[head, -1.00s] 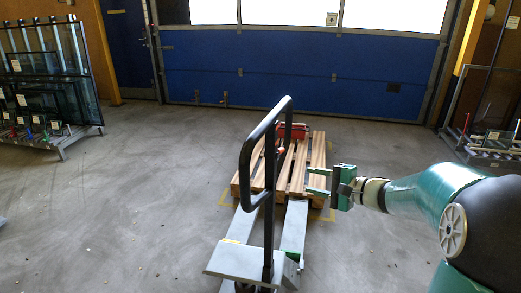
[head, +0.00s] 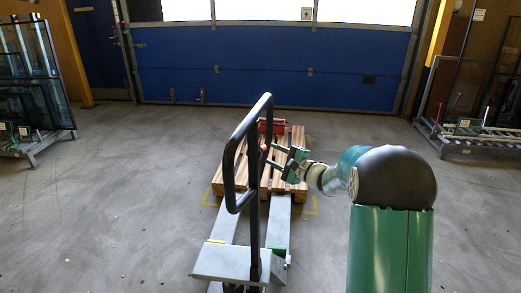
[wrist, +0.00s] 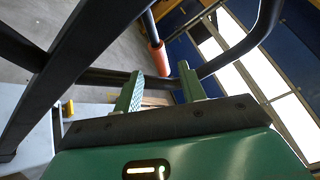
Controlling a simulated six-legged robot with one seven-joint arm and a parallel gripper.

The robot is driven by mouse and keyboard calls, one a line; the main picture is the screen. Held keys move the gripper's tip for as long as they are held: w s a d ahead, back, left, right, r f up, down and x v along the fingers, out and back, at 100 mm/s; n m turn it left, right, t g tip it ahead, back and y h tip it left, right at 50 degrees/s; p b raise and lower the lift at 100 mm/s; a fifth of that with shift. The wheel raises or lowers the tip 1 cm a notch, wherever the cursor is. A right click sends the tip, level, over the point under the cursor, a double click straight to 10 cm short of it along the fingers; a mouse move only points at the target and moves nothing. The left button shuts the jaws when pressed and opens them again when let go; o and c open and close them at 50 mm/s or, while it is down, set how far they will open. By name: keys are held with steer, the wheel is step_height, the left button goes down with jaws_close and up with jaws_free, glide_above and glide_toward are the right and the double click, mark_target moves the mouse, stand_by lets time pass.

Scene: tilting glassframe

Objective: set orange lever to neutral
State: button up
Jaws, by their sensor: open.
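The orange lever, a red-orange grip on a dark rod, shows in the wrist view (wrist: 157,58) just past my fingertips and roughly in line with the gap between them. In the head view only a small red-orange spot of it (head: 265,147) shows inside the black handle loop, partly hidden by the bar. My gripper (head: 276,156) is open and empty, to the right of the handle, its fingers pointing left toward it. It also shows in the wrist view (wrist: 161,72), its fingers apart. I cannot tell whether a finger touches the lever.
The black handle loop (head: 231,165) rises close beside my fingers from a grey pallet truck (head: 228,262). Its forks lead to a wooden pallet (head: 232,180) bearing a red object (head: 274,126). Glass racks (head: 30,85) stand left and right (head: 470,140). Floor on both sides is clear.

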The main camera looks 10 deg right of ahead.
mark_target(264, 150)
steer(key=x, duration=0.6)
steer(key=shift+a, duration=0.1)
jaws_close()
